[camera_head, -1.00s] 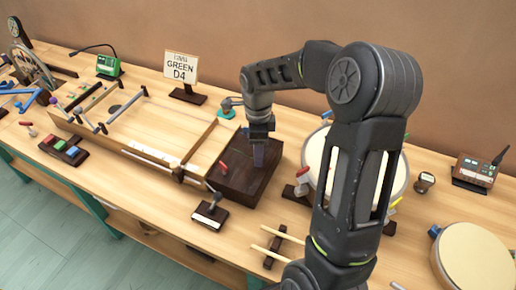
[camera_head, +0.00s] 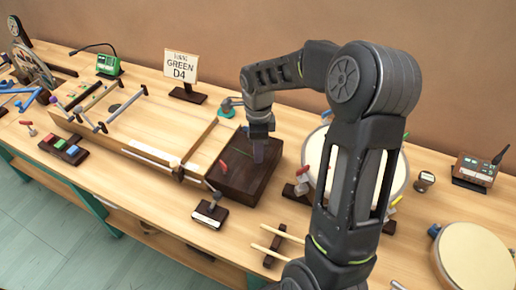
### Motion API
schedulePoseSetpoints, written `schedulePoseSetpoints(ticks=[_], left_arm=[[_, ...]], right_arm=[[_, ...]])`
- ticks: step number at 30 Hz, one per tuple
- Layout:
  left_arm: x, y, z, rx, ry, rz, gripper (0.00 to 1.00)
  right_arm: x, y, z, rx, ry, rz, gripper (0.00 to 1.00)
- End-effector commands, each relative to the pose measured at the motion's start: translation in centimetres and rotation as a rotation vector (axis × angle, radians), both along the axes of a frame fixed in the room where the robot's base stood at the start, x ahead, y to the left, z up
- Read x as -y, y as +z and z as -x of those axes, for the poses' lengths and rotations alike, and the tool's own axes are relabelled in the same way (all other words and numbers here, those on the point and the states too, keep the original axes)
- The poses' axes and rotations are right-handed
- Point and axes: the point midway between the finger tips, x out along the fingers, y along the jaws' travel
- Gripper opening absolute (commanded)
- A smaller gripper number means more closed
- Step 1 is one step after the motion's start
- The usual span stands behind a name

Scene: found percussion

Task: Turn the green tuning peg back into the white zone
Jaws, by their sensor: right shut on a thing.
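A dark wooden peg block (camera_head: 241,182) sits at the right end of the long stringed soundboard (camera_head: 150,128). A red peg (camera_head: 222,165) stands at its left side. My right gripper (camera_head: 259,153) points down over the back right of the block. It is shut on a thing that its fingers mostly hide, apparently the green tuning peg. The peg's pointer and the white zone cannot be made out. My left gripper is not in view.
A teal round piece (camera_head: 226,112) stands behind the block. A small dark stand (camera_head: 210,214) is in front, with two sticks on a rest (camera_head: 272,251) nearby. A large drum lies behind my right arm, and another drum (camera_head: 474,259) is at right.

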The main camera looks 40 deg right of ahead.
Motion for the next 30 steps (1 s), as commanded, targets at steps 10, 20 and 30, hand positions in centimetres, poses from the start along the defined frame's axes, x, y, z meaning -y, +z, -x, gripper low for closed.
schedulePoseSetpoints(ticks=[10,20,30], left_arm=[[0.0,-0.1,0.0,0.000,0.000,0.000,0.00],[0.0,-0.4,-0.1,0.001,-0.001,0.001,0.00],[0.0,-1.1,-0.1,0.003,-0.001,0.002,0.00]], right_arm=[[0.0,0.0,0.0,0.001,0.017,0.001,0.00],[0.0,0.0,0.0,0.001,0.148,0.001,0.00],[0.0,0.0,-0.1,0.002,0.431,0.001,0.00]])
